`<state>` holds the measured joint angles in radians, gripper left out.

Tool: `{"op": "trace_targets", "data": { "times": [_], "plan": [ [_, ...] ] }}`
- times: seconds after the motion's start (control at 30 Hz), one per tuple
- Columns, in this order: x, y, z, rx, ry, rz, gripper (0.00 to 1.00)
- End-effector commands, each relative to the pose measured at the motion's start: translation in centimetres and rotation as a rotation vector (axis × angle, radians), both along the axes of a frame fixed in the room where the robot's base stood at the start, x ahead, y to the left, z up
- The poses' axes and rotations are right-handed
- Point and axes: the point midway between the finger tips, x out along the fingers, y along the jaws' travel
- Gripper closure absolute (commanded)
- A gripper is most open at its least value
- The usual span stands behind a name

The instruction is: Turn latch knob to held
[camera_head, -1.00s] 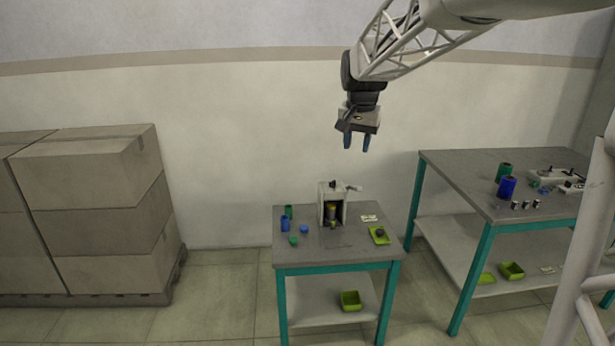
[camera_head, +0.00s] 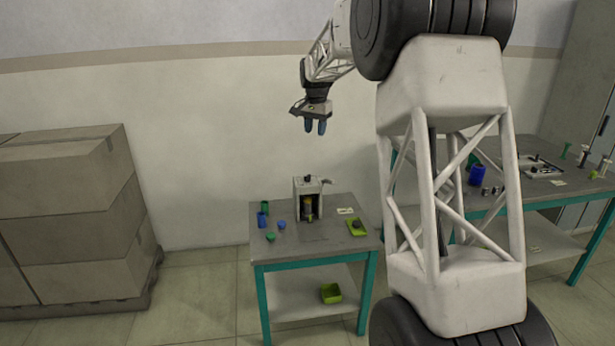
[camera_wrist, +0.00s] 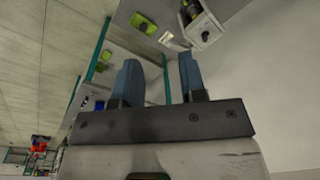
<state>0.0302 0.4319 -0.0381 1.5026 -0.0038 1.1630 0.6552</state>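A small light-grey winding machine (camera_head: 308,190) stands upright on the grey table (camera_head: 330,240) in the head view. It has a dark knob on top, a lever at its right and a brown-yellow part in its front opening. I cannot tell which knob is the latch knob or how it is turned. The machine also shows at the top right of the wrist view (camera_wrist: 207,28). My gripper (camera_head: 315,127) hangs in the air well above the machine, pointing down. Its two blue fingers (camera_wrist: 160,80) are apart with nothing between them.
Blue and green spools and caps (camera_head: 263,219) stand left of the machine. A lime tray (camera_head: 357,228) holds a dark piece at the right. Another lime bin (camera_head: 331,293) is on the lower shelf. A second table (camera_head: 540,195) stands right, partly behind my arm. Stacked boxes (camera_head: 75,200) are far left.

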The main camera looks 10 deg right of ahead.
Motion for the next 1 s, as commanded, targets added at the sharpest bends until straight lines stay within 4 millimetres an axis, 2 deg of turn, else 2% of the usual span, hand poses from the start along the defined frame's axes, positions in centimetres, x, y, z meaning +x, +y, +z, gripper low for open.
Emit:
{"op": "trace_targets", "data": {
  "times": [0.1, 0.4, 1.0],
  "plan": [
    [2.7, -0.2, -1.5, 0.003, 0.008, -0.028, 0.62],
    [8.7, -0.6, -5.0, 0.008, 0.023, -0.1, 0.62],
    [19.2, -1.5, -14.3, 0.017, 0.055, -0.244, 0.62]
  ]
}}
